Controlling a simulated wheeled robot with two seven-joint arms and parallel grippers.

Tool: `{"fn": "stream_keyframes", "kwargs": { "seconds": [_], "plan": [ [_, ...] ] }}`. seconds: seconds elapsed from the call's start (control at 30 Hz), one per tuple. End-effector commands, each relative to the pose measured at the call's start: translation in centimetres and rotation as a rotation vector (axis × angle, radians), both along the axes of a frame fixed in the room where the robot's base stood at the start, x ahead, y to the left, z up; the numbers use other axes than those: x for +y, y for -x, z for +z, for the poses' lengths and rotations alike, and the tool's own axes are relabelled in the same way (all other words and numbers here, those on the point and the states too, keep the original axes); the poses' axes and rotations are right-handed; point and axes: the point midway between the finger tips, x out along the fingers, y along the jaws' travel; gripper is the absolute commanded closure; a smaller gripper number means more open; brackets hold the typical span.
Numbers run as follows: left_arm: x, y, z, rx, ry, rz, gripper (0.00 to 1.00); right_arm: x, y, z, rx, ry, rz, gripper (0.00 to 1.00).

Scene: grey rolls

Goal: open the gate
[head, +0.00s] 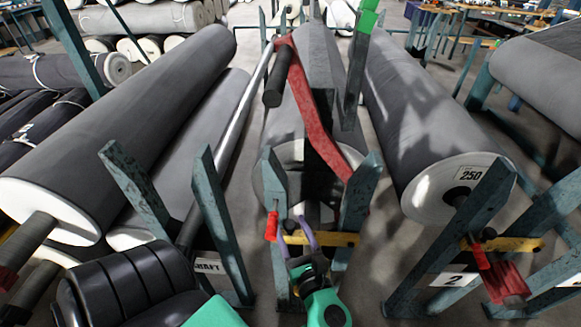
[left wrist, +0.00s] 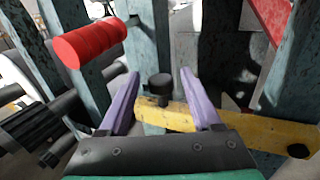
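A yellow bar (head: 331,239), which looks like the gate, spans two teal posts in front of the middle roll. In the left wrist view the yellow bar (left wrist: 240,127) carries a black knob (left wrist: 160,86) near its left part. A red handle (head: 271,225) stands left of the bar; it also shows in the left wrist view (left wrist: 90,43). My left gripper (head: 293,226) is open at the bar's left end. Its purple fingers (left wrist: 159,75) stand on either side of the knob, with visible gaps; contact cannot be made out. My right gripper is not in view.
Teal posts (head: 357,205) rise close around the gripper. A red arm (head: 313,110) slants above the middle roll (head: 290,152). Large grey rolls (head: 130,125) (head: 425,130) lie on both sides. Another stand with a yellow bar (head: 510,244) is at the right.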

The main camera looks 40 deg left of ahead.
Motion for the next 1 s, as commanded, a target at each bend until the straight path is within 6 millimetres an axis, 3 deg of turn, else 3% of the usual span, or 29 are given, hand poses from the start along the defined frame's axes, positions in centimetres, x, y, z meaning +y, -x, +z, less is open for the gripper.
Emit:
{"fn": "stream_keyframes", "kwargs": {
  "seconds": [0.03, 0.13, 0.17, 1.0],
  "plan": [
    [0.02, -0.01, 0.0, 0.0, 0.0, 0.0, 0.56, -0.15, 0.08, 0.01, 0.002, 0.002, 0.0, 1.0],
    [0.03, -0.02, 0.0, 0.0, 0.0, 0.0, 0.94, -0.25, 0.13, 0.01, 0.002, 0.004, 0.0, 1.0],
    [0.03, -0.02, 0.0, 0.0, 0.0, 0.0, 1.0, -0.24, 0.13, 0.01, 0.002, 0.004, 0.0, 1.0],
    [0.1, -0.01, -0.03, -0.001, -0.001, 0.001, 1.0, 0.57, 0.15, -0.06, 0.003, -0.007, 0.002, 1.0]
  ]
}}
